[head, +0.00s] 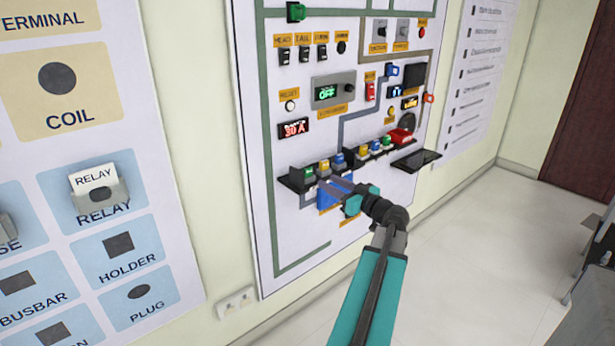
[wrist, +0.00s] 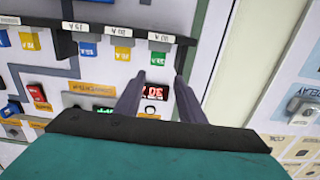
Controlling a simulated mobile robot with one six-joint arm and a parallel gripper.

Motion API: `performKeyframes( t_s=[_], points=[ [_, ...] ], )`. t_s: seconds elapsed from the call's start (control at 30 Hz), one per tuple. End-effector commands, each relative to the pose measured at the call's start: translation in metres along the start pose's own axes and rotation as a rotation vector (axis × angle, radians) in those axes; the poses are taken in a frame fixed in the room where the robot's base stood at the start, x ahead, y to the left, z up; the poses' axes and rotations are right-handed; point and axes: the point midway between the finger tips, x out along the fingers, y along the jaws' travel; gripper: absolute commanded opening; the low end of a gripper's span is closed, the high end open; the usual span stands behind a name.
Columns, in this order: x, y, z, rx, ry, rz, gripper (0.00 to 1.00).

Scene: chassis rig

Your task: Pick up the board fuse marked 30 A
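The green fuse (head: 309,172) sits at the left end of a dark shelf on the wall board. In the wrist view, which is upside down, the green fuse (wrist: 158,52) hangs at the right end of the rail. Its small label seems to read 30 A. Yellow (wrist: 122,53) and blue (wrist: 88,48) fuses are beside it. My gripper (head: 327,182) is just below and in front of this shelf. In the wrist view my gripper (wrist: 161,74) has its two fingers apart, with nothing seen between them. The green fuse lies ahead of the gap.
A second shelf to the right holds several fuses and a red block (head: 400,136). A black tray (head: 416,160) sticks out beyond it. A red display (head: 294,128) reads 30 A. A blue part (head: 328,196) sits on the board behind my gripper. Open floor lies right.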

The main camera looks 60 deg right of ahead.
Motion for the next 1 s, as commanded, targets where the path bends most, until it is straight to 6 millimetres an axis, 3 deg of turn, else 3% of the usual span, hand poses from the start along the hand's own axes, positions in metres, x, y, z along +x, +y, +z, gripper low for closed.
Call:
performKeyframes(
  t_s=[0.47, 0.67, 1.0],
  points=[
    [-0.011, 0.018, -0.003, -0.005, 0.005, 0.028, 0.36],
    [0.007, 0.020, -0.004, -0.004, 0.005, 0.029, 0.36],
    [0.055, 0.022, -0.004, -0.004, 0.004, 0.029, 0.36]
  ],
)
